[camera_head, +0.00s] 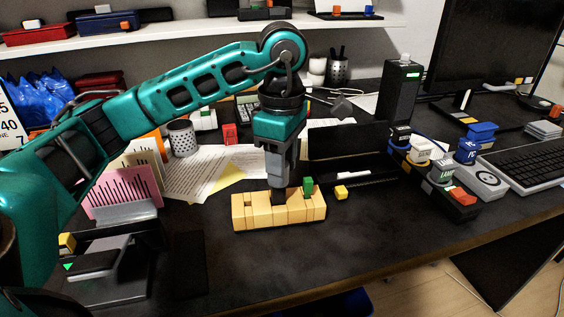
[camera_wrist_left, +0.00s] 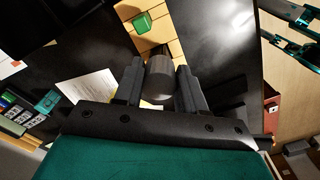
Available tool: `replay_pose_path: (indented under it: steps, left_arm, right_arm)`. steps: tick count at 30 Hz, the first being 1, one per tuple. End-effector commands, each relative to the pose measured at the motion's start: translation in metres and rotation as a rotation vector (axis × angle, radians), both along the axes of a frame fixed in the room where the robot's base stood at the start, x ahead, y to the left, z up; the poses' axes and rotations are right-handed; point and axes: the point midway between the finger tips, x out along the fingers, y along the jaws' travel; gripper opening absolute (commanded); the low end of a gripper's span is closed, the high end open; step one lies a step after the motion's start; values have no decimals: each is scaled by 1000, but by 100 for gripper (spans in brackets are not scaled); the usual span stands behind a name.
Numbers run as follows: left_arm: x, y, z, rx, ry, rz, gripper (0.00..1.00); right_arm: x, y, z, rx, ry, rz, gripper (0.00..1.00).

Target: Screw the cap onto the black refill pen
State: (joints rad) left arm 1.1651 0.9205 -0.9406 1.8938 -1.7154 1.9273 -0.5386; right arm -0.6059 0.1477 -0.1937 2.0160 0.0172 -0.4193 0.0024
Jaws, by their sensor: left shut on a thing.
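A pale wooden block holder (camera_head: 253,215) stands on the dark desk, with cut slots along it. My left gripper (camera_head: 277,182) points down over its middle. In the left wrist view its two fingers (camera_wrist_left: 160,88) are shut on a dark grey cylinder (camera_wrist_left: 160,75), which looks like the black pen's cap. A dark part (camera_head: 279,197) shows below the fingertips at the block; I cannot tell whether cap and pen are joined. A green piece (camera_head: 308,186) stands in the block just right of the gripper, and also shows in the wrist view (camera_wrist_left: 142,23).
A small yellow piece (camera_head: 341,192) lies right of the block, near a black tray (camera_head: 352,181). Papers (camera_head: 200,175) lie behind. Blue and white capped bottles (camera_head: 418,149) stand at the right. The desk in front of the block is clear to its edge.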

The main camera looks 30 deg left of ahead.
Motion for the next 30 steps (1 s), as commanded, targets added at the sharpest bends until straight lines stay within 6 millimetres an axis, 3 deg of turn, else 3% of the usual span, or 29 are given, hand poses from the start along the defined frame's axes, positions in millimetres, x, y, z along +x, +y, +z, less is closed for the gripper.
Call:
replay_pose_path:
  steps: [9, 21, 30]
  left_arm:
    - [-2, 0, -1, 0, -2, -314, 0]
    - [-2, 0, 0, 0, -3, -373, 0]
    - [-4, 1, -1, 2, -3, -677, 0]
  right_arm:
    - [0, 0, -11, 0, 0, 0, 46]
    - [0, 0, -12, 0, 0, 0, 46]
    - [0, 0, -24, 0, 0, 0, 46]
